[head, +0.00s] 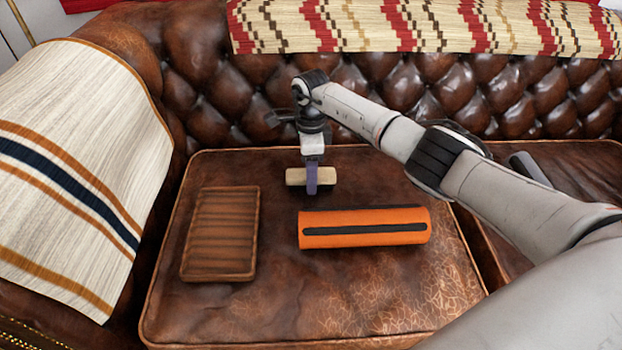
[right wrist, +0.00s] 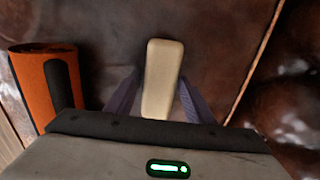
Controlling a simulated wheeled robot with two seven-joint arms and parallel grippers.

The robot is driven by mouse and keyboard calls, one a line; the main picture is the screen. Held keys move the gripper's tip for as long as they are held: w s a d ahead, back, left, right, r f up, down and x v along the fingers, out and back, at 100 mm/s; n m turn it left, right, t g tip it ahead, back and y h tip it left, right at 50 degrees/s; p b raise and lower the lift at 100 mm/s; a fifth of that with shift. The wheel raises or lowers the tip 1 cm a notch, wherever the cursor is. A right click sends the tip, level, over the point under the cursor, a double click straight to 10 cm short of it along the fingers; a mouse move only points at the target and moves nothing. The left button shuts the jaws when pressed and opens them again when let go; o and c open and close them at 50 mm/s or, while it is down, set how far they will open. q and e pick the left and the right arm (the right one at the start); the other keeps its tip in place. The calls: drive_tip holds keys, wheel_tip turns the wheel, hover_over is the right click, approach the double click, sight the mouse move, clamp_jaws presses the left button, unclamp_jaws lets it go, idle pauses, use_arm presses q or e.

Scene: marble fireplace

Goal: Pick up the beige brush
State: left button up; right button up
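The beige brush (head: 295,176) is a small pale block lying on the brown leather seat cushion, behind the orange case. My right gripper (head: 312,188) is directly over it, pointing down, with one purple finger in front of the brush in the head view; the other finger is hidden. In the right wrist view the brush (right wrist: 163,72) lies lengthwise between the two spread fingers of my right gripper (right wrist: 160,88), one on each side. Narrow gaps seem to show between the fingers and the brush. My left gripper is not in view.
An orange cylindrical case (head: 365,238) with a dark stripe lies in front of the brush. A ribbed brown wooden tray (head: 205,262) lies left of it. The tufted sofa back (head: 420,95) rises behind. The front of the cushion is clear.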

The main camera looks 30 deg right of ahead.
drive_tip(key=c, duration=0.8)
drive_tip(key=shift+r, duration=0.45)
use_arm(q)
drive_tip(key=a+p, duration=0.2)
drive_tip(key=p, duration=0.1)
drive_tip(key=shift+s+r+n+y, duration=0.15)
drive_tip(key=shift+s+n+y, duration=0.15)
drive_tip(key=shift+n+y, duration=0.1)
use_arm(e)
wheel_tip(320, 180, up, 9)
drive_tip(key=shift+r, duration=0.1)
